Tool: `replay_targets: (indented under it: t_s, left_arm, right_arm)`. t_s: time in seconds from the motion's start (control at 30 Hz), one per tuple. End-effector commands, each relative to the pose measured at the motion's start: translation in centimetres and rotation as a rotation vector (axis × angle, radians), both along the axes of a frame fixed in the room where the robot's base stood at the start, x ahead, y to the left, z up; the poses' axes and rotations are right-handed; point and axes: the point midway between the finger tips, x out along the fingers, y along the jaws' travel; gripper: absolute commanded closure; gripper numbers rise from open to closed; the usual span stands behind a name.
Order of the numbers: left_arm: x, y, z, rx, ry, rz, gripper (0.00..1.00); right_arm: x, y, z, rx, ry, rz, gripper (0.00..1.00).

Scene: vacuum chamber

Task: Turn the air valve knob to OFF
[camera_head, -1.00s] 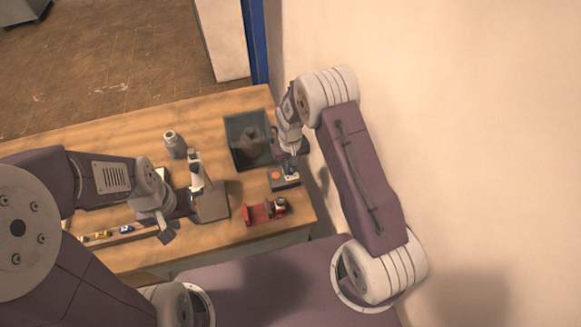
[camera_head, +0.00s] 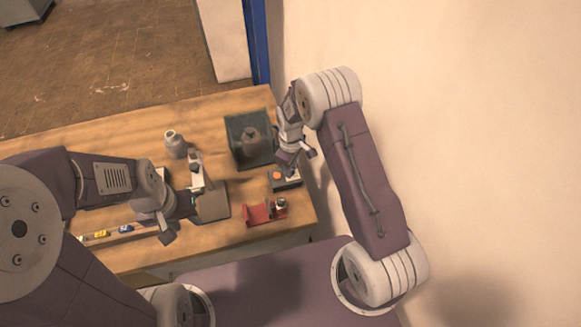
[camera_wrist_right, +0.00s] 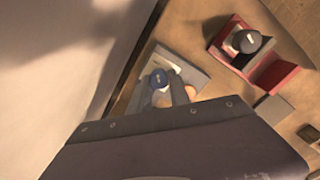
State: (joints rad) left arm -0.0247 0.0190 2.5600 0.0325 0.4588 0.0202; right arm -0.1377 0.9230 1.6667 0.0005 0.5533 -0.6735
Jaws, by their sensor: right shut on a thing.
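The control box (camera_head: 287,183) is a small dark grey block near the right end of the table, with an orange button (camera_head: 276,174). A dark blue round knob (camera_wrist_right: 158,79) with a small white mark shows on this box in the right wrist view. My right gripper (camera_wrist_right: 164,92) is shut on the knob, one finger on each side. In the head view, my right gripper (camera_head: 293,164) hangs over the box and hides the knob. I cannot read any OFF lettering. My left gripper (camera_head: 178,220) is over the table at the left; its jaw opening is unclear.
A red holder (camera_head: 259,213) with a dark-capped part is in front of the box. A dark glassy chamber (camera_head: 249,140) stands behind left of it. A grey bottle (camera_head: 175,145) is further left. The wall (camera_head: 430,130) is close on the right.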

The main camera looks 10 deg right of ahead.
Motion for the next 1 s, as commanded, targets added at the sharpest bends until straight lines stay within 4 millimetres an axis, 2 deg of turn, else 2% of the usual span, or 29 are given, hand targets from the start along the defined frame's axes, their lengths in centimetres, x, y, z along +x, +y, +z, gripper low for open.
replay_targets:
  t_s: [0.57, 0.6, 0.63, 0.67, 1.0]
  left_arm:
    - [0.0, 0.0, 0.06, 0.0, 0.0, 0.0, 0.64]
    - [0.0, 0.0, 0.06, 0.0, 0.0, 0.0, 0.64]
    - [0.0, 0.0, 0.06, 0.0, 0.0, 0.0, 0.64]
    - [0.0, 0.0, 0.06, 0.0, 0.0, 0.0, 0.64]
    - [0.0, 0.0, -0.16, 0.0, 0.0, 0.0, 0.64]
  right_arm:
    - [0.27, -0.08, 0.31, 0.0, -0.008, 0.026, 1.0]
    - [0.27, -0.08, 0.3, 0.0, -0.008, 0.025, 0.66]
    - [0.24, -0.08, 0.28, 0.0, -0.006, 0.025, 0.58]
    - [0.22, -0.07, 0.26, 0.0, -0.006, 0.025, 0.55]
    - [0.17, -0.02, 0.57, 0.0, -0.006, 0.024, 0.55]
